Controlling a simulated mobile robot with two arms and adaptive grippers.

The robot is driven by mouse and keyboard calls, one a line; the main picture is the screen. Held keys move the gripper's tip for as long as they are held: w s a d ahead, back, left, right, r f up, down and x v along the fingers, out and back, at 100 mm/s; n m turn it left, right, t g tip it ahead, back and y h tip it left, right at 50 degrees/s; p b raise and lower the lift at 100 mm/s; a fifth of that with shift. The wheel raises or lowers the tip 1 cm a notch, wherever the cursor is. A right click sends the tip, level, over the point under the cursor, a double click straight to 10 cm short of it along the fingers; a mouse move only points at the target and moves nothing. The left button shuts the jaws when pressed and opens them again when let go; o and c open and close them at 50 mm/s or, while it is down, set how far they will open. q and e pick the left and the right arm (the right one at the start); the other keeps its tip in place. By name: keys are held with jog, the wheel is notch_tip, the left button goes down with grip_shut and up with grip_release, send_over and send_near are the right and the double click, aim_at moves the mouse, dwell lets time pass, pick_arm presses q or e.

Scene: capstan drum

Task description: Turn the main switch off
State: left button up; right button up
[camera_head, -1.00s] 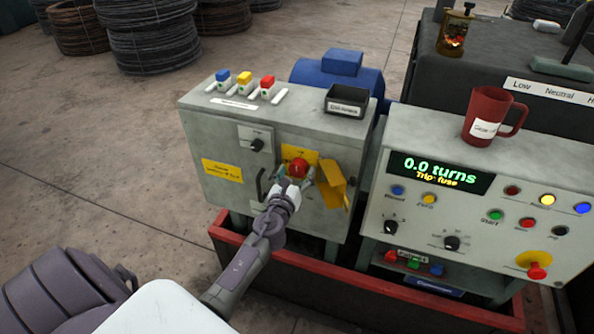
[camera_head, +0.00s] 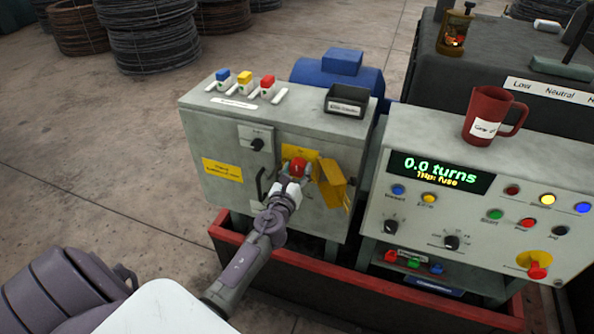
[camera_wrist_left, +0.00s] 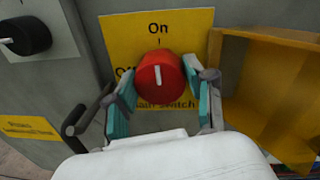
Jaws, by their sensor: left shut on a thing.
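The main switch is a red round knob (camera_head: 298,167) on a yellow plate on the front of the left grey cabinet. In the left wrist view the red knob (camera_wrist_left: 159,74) has a white mark that stands upright, in line with the word "On" on the yellow plate (camera_wrist_left: 157,27). My left gripper (camera_head: 295,175) is at the knob. In the left wrist view its teal-padded fingers (camera_wrist_left: 160,90) lie on either side of the knob, shut on it. Part of the plate's lettering is hidden behind the knob and fingers. My right gripper is not in view.
An open yellow cover (camera_head: 332,183) stands out just right of the switch. A black handle (camera_head: 262,185) and a smaller black knob (camera_head: 257,143) are to its left. A control panel with a display (camera_head: 441,171) reading "0.0 turns, Trip: fuse" stands to the right.

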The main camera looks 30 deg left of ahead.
pick_arm(q)
jog(key=n, duration=0.8)
jog(key=shift+a, duration=0.1)
jog(key=n, duration=0.4)
jog(key=shift+n+h, duration=0.3)
jog(key=shift+n, duration=0.1)
jog(key=n, duration=0.3)
jog(key=shift+a+f+n+g+p, duration=0.1)
jog(key=shift+n+g+p, duration=0.2)
jog(key=shift+n, duration=0.1)
jog(key=shift+n+h, duration=0.3)
jog(key=shift+h, duration=0.1)
jog(key=o, duration=1.2)
jog(key=shift+c, duration=0.2)
